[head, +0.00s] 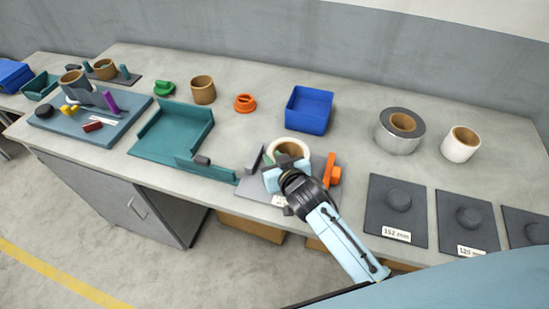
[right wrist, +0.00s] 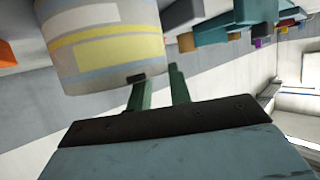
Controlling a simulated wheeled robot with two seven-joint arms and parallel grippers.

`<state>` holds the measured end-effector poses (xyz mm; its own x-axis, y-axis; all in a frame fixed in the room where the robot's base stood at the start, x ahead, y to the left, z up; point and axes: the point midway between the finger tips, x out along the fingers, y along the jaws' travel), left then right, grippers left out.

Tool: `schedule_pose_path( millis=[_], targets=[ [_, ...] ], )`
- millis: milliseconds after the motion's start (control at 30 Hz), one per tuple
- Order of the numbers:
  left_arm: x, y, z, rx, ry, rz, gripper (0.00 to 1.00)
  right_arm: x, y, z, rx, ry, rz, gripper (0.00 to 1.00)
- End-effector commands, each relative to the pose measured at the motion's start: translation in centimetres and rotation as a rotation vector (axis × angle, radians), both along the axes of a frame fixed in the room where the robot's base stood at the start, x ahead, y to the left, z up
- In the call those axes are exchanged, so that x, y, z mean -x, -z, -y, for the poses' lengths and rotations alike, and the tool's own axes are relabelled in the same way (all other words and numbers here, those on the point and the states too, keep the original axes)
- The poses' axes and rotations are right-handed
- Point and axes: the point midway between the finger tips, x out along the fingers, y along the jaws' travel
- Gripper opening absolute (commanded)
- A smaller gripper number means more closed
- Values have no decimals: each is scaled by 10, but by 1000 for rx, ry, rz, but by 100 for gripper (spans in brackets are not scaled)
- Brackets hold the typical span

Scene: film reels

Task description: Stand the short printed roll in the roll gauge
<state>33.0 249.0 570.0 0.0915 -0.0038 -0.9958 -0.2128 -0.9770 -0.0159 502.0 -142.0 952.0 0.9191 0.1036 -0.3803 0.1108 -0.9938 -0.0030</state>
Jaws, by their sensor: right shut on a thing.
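The printed roll (right wrist: 105,45), with white, yellow and pale blue bands, fills the upper left of the right wrist view. In the head view its pale rim and brown core (head: 291,146) show just beyond my right gripper (head: 283,168). That gripper is shut on the roll; the green fingers (right wrist: 158,92) meet it at its edge in the wrist view. The roll is over or on the roll gauge, a grey plate (head: 248,187) with a grey block at left and an orange stop (head: 333,171) at right. My arm hides the roll's base, so contact with the plate cannot be told. My left gripper is out of view.
A teal tray (head: 150,143) lies left of the gauge and a blue bin (head: 309,110) behind it. A silver roll (head: 399,131) and a white roll (head: 460,144) stand at right. Dark labelled plates (head: 397,226) line the right front edge.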

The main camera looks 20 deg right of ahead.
Motion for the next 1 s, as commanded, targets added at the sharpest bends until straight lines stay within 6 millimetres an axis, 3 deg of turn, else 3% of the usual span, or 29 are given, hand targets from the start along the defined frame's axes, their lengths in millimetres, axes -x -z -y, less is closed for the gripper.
schedule_pose_path(
  millis=[100,133,200,533,1000],
  targets=[
    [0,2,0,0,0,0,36,-1,1,0,0,0,5,0],
    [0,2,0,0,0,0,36,-1,1,0,0,0,5,23],
    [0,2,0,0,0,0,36,-1,1,0,0,0,4,29],
    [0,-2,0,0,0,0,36,4,1,0,0,0,-4,29],
    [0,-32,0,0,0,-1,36,38,-15,4,-1,0,-1,29]
  ],
)
